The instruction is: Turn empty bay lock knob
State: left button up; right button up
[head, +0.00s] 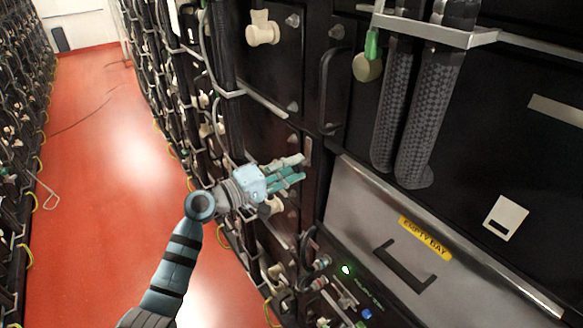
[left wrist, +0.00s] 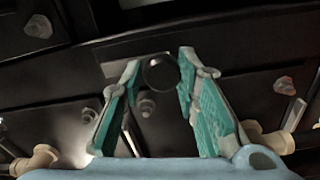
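The empty bay is a grey metal panel (head: 365,205) with a yellow "EMPTY BAY" label (head: 425,238) and a dark handle (head: 403,265), at the lower right of the head view. My left gripper (head: 297,169) is at the black frame just left of this panel. In the left wrist view my left gripper (left wrist: 160,62) has its two teal fingers apart. A dark round knob (left wrist: 160,76) shows between the fingertips. I cannot tell whether the fingers touch it. I cannot make the knob out in the head view. My right gripper is not in view.
Beige connectors (head: 262,29) and black cables line the rack on the left. Thick braided hoses (head: 432,115) hang above the bay. Lit green (head: 346,269) and blue (head: 367,313) lamps sit below. Red floor (head: 105,150) lies open in the aisle.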

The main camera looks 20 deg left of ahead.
pick_arm(q)
jog(key=shift+o, duration=0.9)
jog(key=shift+f, duration=0.3)
jog(key=shift+s, duration=0.1)
jog(key=shift+s+a, duration=0.1)
jog(key=shift+a, duration=0.1)
jog(key=v, duration=1.1)
jog(key=shift+s+r, duration=0.25)
jog(key=shift+r, duration=0.1)
